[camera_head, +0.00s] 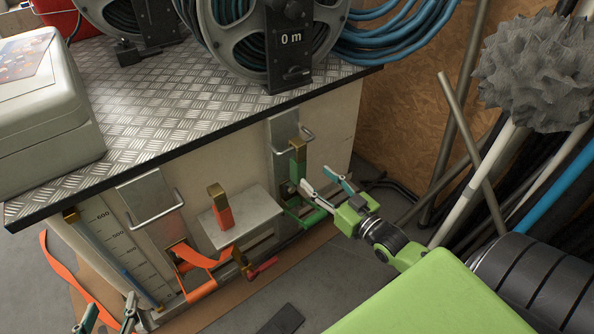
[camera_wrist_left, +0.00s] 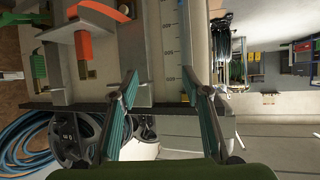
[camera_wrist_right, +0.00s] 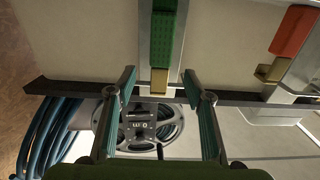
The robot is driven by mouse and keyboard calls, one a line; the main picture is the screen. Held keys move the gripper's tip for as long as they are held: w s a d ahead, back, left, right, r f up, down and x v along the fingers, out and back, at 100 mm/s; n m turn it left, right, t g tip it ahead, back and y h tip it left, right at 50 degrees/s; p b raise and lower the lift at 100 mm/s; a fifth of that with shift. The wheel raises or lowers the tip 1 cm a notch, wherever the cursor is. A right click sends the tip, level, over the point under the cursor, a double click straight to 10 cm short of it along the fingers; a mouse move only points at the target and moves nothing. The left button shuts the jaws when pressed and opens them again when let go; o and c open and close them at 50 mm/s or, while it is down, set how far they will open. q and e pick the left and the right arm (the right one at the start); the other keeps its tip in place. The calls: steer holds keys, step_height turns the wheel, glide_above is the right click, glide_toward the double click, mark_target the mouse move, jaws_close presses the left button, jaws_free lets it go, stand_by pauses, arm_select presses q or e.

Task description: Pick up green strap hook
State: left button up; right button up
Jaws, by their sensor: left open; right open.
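The green strap hook (camera_head: 296,168), a green block with a brass end, stands upright against a metal bracket plate on the cabinet's right side. In the right wrist view the green hook (camera_wrist_right: 168,40) hangs into the top middle, with its brass end between and beyond the finger tips. My right gripper (camera_head: 316,179) is open and empty, just right of the hook and apart from it. Its fingers also frame the right wrist view (camera_wrist_right: 158,76). My left gripper (camera_head: 110,306) is open and empty at the lower left; it shows in the left wrist view (camera_wrist_left: 160,74).
An orange-red hook (camera_head: 220,208) stands on a metal plate left of the green one. Orange straps (camera_head: 198,270) hang at the cabinet's lower front. Wire handles (camera_head: 155,215) stick out. The checker-plate top (camera_head: 180,110) carries hose reels (camera_head: 265,40) and a case. Pipes lean at right.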

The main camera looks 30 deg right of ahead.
mark_target(302, 166)
steer(key=w, duration=0.2)
steer(key=w+b, duration=0.1)
steer(key=w, duration=0.1)
steer(key=shift+w+a, duration=0.2)
steer(key=shift+w, duration=0.05)
steer(key=w, duration=0.1)
steer(key=w+b, duration=0.1)
steer(key=w, duration=0.1)
steer(key=w+b, duration=0.1)
steer(key=shift+w+a+f, duration=0.2)
steer(key=shift+w+a, duration=0.05)
steer(key=shift+w, duration=0.25)
arm_select(q)
step_height(302, 166, up, 17)
steer(key=w+d+t+h, duration=0.2)
steer(key=d+t, duration=0.1)
steer(key=t, duration=0.5)
steer(key=shift+w+t+h, duration=0.3)
steer(key=shift+t+h, duration=0.1)
arm_select(e)
steer(key=shift+r, duration=0.1)
jaws_close()
